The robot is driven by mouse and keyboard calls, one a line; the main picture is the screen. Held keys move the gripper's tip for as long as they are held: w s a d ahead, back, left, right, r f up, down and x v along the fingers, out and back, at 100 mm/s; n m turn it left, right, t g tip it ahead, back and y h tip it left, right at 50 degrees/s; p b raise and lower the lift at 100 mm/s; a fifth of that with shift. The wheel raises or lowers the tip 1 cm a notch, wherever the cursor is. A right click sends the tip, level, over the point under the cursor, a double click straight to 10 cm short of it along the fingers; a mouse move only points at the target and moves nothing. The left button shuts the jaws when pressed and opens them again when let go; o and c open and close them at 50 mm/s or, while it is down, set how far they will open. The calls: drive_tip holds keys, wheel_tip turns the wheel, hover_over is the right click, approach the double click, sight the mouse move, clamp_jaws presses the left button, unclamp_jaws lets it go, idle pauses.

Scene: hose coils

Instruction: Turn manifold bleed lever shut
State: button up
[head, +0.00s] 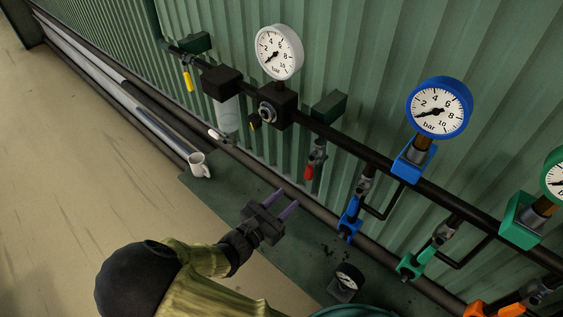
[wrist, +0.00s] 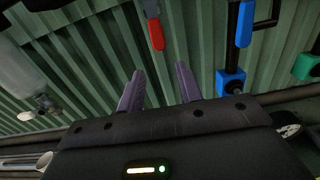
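A red lever (head: 309,171) hangs straight down from a small valve under the dark manifold pipe (head: 340,138). It also shows in the wrist view (wrist: 156,34), ahead of the fingers. No label tells me whether it is the bleed lever. A yellow lever (head: 188,80) hangs at the far left of the pipe, and a pale-handled tap (head: 216,134) sits below the clear filter bowl (head: 228,113). My gripper (head: 286,204) is open and empty, below and apart from the red lever. Its two purple fingers (wrist: 160,72) stand spread, with nothing between them.
A blue lever (head: 351,207) hangs close to the right of my gripper, with green (head: 412,266) and orange (head: 488,309) fittings beyond. Corrugated wall (head: 360,50) stands behind.

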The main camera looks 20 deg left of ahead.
sight(310, 168)
drive_tip(key=b+x, duration=0.2)
drive_tip(key=x, duration=0.6)
idle(0.6)
drive_tip(key=shift+w+d, duration=0.1)
drive_tip(key=shift+w, duration=0.05)
